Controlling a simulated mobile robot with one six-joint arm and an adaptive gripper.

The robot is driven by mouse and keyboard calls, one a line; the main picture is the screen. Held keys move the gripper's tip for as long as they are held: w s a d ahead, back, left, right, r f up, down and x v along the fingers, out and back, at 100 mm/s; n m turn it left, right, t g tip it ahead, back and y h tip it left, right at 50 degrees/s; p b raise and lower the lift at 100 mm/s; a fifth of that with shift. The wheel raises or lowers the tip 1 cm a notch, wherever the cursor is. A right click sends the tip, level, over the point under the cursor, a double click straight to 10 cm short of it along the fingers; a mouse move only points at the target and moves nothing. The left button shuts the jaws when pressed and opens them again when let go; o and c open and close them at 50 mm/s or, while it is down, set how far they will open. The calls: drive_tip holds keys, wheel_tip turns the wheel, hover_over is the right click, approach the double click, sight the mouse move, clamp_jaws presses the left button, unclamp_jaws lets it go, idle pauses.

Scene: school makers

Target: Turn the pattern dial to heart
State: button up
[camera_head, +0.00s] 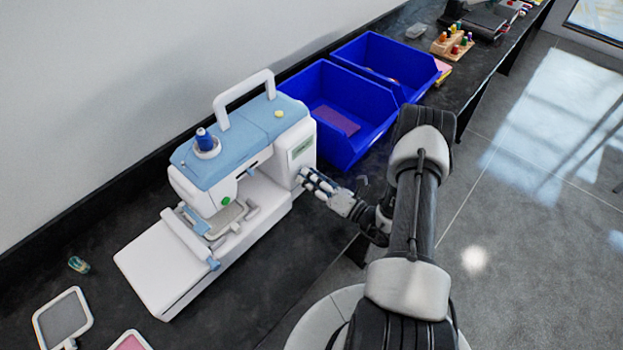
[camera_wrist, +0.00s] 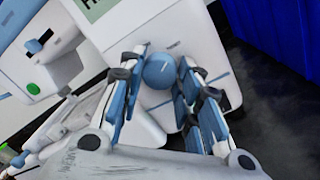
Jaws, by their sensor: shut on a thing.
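A white and light-blue sewing machine (camera_head: 242,130) stands on the dark counter. The pattern dial (camera_wrist: 160,71), a round blue knob with a small pale mark near its upper edge, is on the white front of the machine. My gripper (camera_head: 307,180) reaches the right end of the machine, below the small green-framed panel (camera_head: 301,148). In the wrist view my gripper (camera_wrist: 162,80) has one finger on each side of the dial and is shut on it. In the head view the fingers hide the dial. I cannot make out any pattern symbols around it.
Two blue bins (camera_head: 345,150) stand close behind and right of the machine; the nearer holds a purple item. A green-topped spool (camera_head: 78,265) and framed pads (camera_head: 62,318) lie at the lower left. Wooden blocks with coloured pegs (camera_head: 452,45) are farther along the counter.

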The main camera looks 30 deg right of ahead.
drive_tip(key=shift+m, duration=0.4)
drive_tip(key=o, duration=1.1)
drive_tip(key=v, duration=1.2)
